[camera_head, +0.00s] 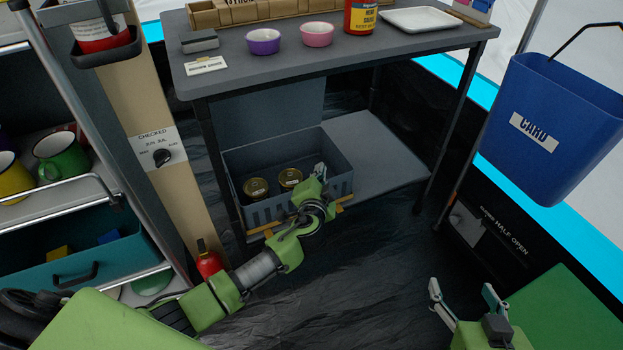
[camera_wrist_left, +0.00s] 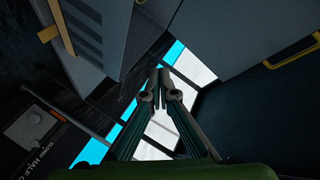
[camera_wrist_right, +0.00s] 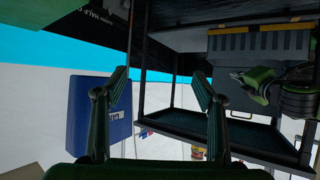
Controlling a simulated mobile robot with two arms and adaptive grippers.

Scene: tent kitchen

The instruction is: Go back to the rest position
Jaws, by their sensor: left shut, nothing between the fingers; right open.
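My left gripper (camera_head: 321,171) is shut and empty. It is at the front right of a grey crate (camera_head: 341,186) on the table's lower shelf, with its arm reaching in from the lower left. Whether it touches the crate I cannot tell. In the left wrist view the two fingertips (camera_wrist_left: 159,74) meet. My right gripper (camera_head: 464,289) is open and empty, low at the right of the head view. In the right wrist view its fingers (camera_wrist_right: 162,78) stand wide apart.
Two tins (camera_head: 257,188) stand in the crate. The grey table (camera_head: 350,52) above holds bowls, a red can and a white tray (camera_head: 420,19). A blue bin (camera_head: 550,125) hangs at the right. A shelf rack with mugs (camera_head: 60,155) stands left. The dark floor between is clear.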

